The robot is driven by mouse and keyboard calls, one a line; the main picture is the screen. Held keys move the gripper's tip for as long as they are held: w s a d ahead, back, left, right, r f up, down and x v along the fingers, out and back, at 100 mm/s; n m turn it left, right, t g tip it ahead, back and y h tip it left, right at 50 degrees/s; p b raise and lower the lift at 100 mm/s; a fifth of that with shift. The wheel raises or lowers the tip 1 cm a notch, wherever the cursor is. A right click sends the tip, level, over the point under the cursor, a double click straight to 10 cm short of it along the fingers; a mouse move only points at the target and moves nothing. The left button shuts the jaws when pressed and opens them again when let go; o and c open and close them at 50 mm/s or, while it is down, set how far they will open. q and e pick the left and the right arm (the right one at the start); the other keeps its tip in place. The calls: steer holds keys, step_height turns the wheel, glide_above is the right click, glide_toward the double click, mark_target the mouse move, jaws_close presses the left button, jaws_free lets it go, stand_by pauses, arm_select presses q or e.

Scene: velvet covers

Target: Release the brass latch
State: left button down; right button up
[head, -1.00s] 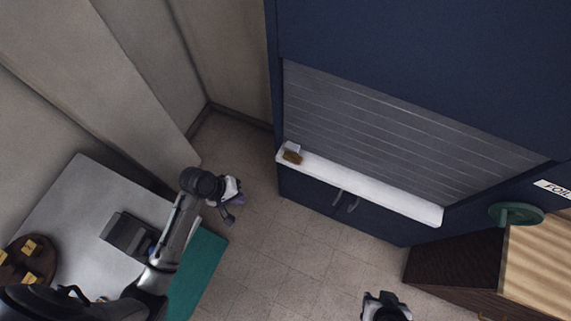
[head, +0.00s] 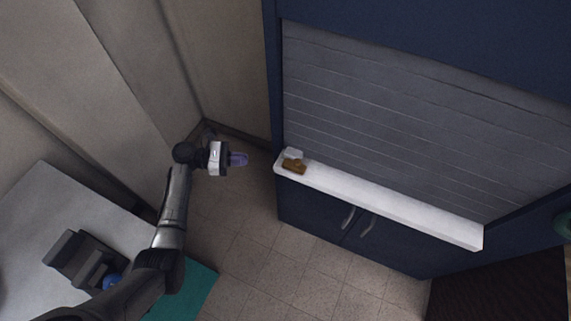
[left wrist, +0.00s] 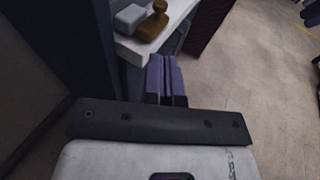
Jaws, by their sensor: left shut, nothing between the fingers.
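The brass latch (head: 295,166) sits at the left end of the white ledge (head: 385,203), beside a small pale block (head: 293,154). In the left wrist view the latch (left wrist: 153,24) shows ahead of the fingers, with the pale block (left wrist: 130,18) to its left. My left gripper (head: 243,159) is shut and empty, its purple fingers pointing right toward the ledge's left end, with a gap between them and the latch. The fingers also show in the left wrist view (left wrist: 165,75). My right gripper is not in view.
A grey slatted shutter (head: 400,120) rises behind the ledge in a dark blue cabinet. Doors with two handles (head: 348,217) are below. A grey table (head: 40,215) stands at left, and a green wheel (head: 562,224) is at the right edge. The floor between is clear.

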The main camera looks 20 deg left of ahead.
arm_select(q)
steer(key=b, duration=0.2)
glide_toward(293, 162)
steer(key=x, duration=0.5)
steer(key=shift+d+r, duration=0.2)
steer(key=shift+d, duration=0.15)
steer(key=shift+b+x, duration=0.3)
steer(key=shift+x, duration=0.7)
